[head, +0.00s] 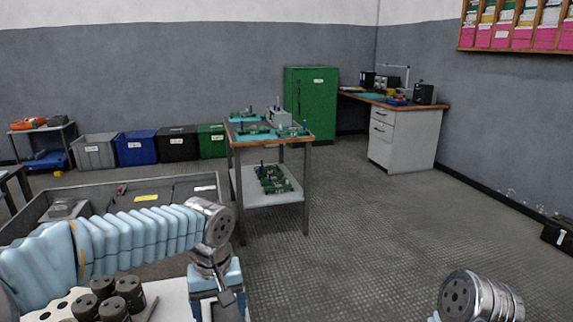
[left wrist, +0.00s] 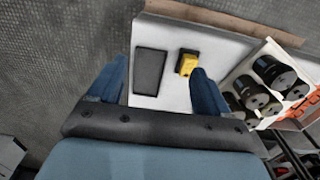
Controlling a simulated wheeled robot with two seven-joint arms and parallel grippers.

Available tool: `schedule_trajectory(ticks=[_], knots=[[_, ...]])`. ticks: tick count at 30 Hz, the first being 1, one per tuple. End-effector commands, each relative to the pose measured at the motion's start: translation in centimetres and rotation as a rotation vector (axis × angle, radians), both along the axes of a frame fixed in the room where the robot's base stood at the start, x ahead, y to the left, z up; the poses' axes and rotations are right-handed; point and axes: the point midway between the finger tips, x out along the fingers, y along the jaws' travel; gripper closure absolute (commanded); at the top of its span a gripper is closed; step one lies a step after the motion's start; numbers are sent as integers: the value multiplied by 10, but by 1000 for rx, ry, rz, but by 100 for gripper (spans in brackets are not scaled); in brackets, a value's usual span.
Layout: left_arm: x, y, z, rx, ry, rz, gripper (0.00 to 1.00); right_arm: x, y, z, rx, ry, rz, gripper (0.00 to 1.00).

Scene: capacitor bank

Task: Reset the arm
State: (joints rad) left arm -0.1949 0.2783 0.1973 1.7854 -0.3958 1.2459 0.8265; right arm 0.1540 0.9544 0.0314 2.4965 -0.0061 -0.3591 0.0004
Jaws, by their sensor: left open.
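My left arm comes in from the left in the head view, its hand pointing down at the front edge of the picture. In the left wrist view my left gripper (left wrist: 155,78) is open, its two blue fingers apart with nothing between them. Beneath it is a white surface (left wrist: 172,96) with a dark flat rectangle (left wrist: 150,68) and a small yellow block (left wrist: 188,62). Black cylindrical capacitors (left wrist: 272,72) sit in a white rack on the right; several also show in the head view (head: 121,288). Only a metal joint of my right arm shows, at the lower right.
A grey divided bin (head: 205,188) lies behind my left arm. A wheeled-height table (head: 311,140) with circuit boards stands mid-room. A green cabinet (head: 311,100), a desk (head: 405,140) and coloured crates (head: 137,148) line the back. Open floor (head: 370,230) lies to the right.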

Motion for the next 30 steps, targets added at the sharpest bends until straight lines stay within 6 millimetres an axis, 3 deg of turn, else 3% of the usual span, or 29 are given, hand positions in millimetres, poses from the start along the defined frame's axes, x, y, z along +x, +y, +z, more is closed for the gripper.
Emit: schedule_trajectory(ticks=[11, 17, 20, 23, 27, 30], knots=[[5, -14, -77, -89, 25, -71, 21, 1, -1, -10, -2, -1, -3, 21], [1, -25, -149, -176, 39, -120, 21, 1, -2, -20, -4, -2, -5, 21], [-7, -31, -196, -232, 41, -140, 21, 1, -4, -27, -5, -3, -8, 21], [-25, -36, -258, -298, 38, -154, 21, 2, -5, -37, -8, -3, -10, 21], [-72, -36, -358, -377, 5, -142, 21, 2, -7, -54, -13, -5, -16, 21], [-106, -29, -405, -384, -34, -126, 21, 3, -9, -63, -15, -6, -19, 21]])
